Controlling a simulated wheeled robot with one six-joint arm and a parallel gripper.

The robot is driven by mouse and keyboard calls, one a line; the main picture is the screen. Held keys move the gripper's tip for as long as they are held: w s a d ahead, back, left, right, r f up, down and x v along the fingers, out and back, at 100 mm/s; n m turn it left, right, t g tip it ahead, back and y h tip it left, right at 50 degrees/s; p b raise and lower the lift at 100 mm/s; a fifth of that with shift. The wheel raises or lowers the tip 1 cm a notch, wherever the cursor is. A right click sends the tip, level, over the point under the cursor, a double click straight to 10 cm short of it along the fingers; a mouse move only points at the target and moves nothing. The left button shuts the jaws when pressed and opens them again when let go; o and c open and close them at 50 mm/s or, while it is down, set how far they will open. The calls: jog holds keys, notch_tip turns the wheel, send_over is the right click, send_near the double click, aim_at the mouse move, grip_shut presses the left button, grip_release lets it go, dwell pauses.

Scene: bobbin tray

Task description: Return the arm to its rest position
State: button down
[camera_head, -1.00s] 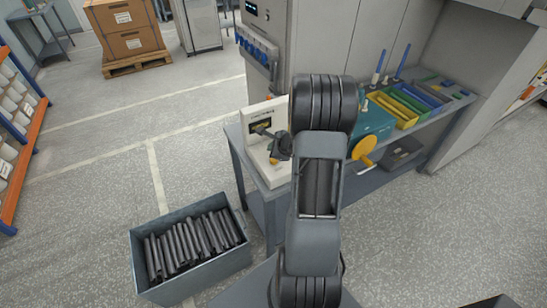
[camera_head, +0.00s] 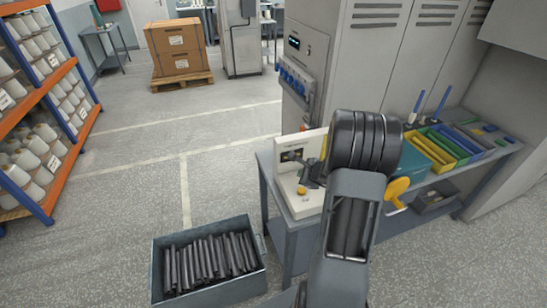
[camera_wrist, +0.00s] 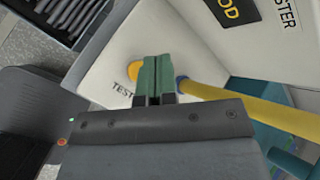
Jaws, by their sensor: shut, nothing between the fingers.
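My gripper (camera_wrist: 155,80) is shut and empty in the wrist view, its green fingertips together. The tips point toward the white tester (camera_wrist: 190,35) and overlap its face in the picture, beside an orange-yellow button (camera_wrist: 132,57) and the word TEST. I cannot tell whether they touch it. In the head view my arm (camera_head: 355,215) rises from the bottom, right of the middle, and partly hides the tester (camera_head: 306,203) and the bench.
A grey crate (camera_head: 262,283) of dark tubes stands on the floor left of the bench (camera_head: 275,215). Yellow and green bins (camera_head: 440,145) and a yellow wheel (camera_head: 397,190) are right of my arm. A rack (camera_head: 75,130) of cones stands left. Floor between is clear.

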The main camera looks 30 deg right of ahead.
jog(key=shift+s+a+n+y, duration=0.1)
jog(key=shift+a+n+y, duration=0.2)
jog(key=shift+a, duration=0.05)
jog(key=s+a+r+n+g, duration=0.2)
jog(key=s+a+r+n, duration=0.6)
jog(key=a+n, duration=0.3)
jog(key=s+a+r+n+g+h, duration=0.1)
jog(key=s+a+r+n+g, duration=0.1)
jog(key=s+a+r+n, duration=0.7)
jog(key=a+n, duration=0.2)
jog(key=n, duration=0.3)
jog(key=shift+s+r+n+g, duration=0.2)
jog(key=shift+n+g, duration=0.1)
